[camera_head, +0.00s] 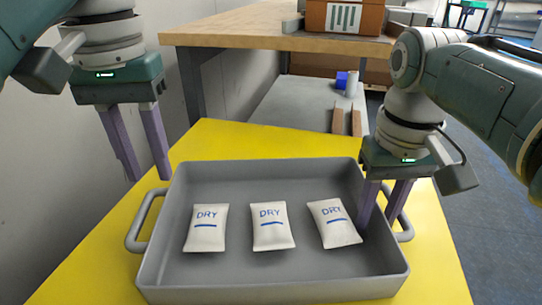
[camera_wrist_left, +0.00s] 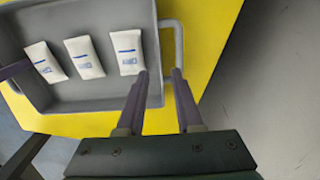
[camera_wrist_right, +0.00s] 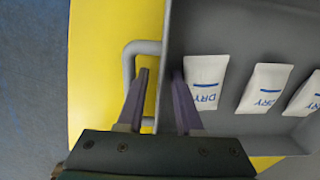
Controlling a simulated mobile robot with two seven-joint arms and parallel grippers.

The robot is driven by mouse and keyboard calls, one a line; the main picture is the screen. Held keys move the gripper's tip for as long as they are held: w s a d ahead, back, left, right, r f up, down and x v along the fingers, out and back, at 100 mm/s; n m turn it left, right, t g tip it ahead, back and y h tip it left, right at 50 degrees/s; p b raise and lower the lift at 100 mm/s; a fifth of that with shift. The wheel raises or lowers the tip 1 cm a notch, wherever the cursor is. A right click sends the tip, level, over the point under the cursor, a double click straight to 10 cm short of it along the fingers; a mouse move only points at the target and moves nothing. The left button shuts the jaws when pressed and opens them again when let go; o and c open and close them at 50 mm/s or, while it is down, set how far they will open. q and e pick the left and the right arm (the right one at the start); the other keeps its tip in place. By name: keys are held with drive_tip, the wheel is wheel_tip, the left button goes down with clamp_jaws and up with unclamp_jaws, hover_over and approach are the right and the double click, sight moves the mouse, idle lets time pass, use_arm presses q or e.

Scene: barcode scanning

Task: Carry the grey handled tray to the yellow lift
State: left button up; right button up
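The grey handled tray (camera_head: 270,291) stands level on the yellow lift top (camera_head: 85,262), with three white "DRY" packets (camera_head: 206,228) lying inside. My left gripper (camera_head: 149,178) is open and empty, raised above and behind the tray's left handle (camera_head: 140,235). In the left wrist view its fingers (camera_wrist_left: 159,74) appear over the handle side, apart from it. My right gripper (camera_head: 378,218) is open at the tray's right wall, near the right handle (camera_wrist_right: 129,68). One finger is on the inner side of the wall and the other on the handle side. Whether they touch the tray is unclear.
A wooden table (camera_head: 240,28) with an orange-brown box (camera_head: 344,18) stands behind. A lower grey surface (camera_head: 290,105) holds small blue, white and brown items. A light wall (camera_head: 60,150) is at the left. Open blue-grey floor (camera_head: 470,220) lies at the right.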

use_arm(q)
wheel_tip(320, 180, up, 2)
drive_tip(key=shift+r, duration=0.15)
use_arm(e)
wheel_tip(320, 180, up, 11)
drive_tip(key=shift+w, duration=0.1)
drive_tip(key=shift+r, duration=0.55)
use_arm(q)
drive_tip(key=shift+r, duration=0.1)
